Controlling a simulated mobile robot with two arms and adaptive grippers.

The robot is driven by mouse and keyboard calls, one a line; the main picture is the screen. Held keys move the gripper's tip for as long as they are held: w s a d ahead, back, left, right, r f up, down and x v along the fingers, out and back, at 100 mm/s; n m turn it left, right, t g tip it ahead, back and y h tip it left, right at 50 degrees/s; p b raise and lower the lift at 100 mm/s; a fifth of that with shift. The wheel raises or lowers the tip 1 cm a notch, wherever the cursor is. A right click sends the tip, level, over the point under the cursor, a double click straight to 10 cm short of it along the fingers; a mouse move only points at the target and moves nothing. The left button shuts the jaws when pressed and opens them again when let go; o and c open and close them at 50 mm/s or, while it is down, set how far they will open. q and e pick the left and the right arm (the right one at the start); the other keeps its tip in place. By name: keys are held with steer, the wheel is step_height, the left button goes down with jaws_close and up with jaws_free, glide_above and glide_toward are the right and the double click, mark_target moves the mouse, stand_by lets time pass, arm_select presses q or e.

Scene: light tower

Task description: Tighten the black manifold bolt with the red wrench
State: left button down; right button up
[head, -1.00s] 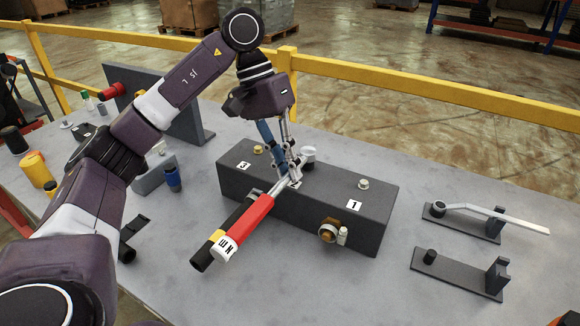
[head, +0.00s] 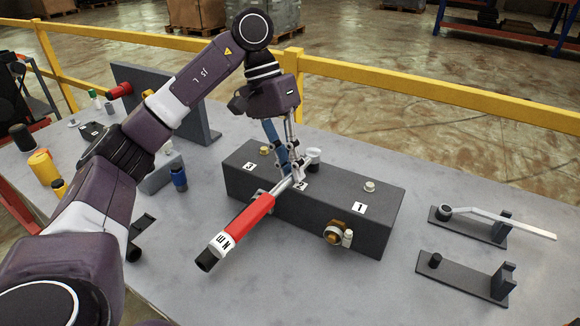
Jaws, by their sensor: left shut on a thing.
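The red wrench (head: 250,218) has a red handle with a white lettered label near its end. It lies slantwise across the dark manifold block (head: 345,215), its handle reaching out over the near side. My left gripper (head: 293,178) points down and is shut on the wrench's metal shank near label 2. The wrench's silvery head (head: 313,156) sits over the top of the block behind the fingers. My right gripper is out of view.
A brass-coloured bolt (head: 264,151) stands by label 3 and a pale bolt (head: 369,186) by label 1. A holder with another wrench (head: 500,218) and an empty-looking holder (head: 460,278) lie at right.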

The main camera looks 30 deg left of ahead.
arm_select(q)
steer(key=shift+w+r+p, duration=0.15)
steer(key=shift+r+p, duration=0.4)
steer(key=shift+r, duration=0.2)
steer(key=shift+r+p, duration=0.55)
steer(key=shift+r, duration=0.3)
steer(key=shift+r+p, duration=1.1)
steer(key=shift+r, duration=0.3)
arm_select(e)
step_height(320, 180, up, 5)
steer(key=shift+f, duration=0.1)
arm_select(q)
steer(key=shift+f, duration=0.15)
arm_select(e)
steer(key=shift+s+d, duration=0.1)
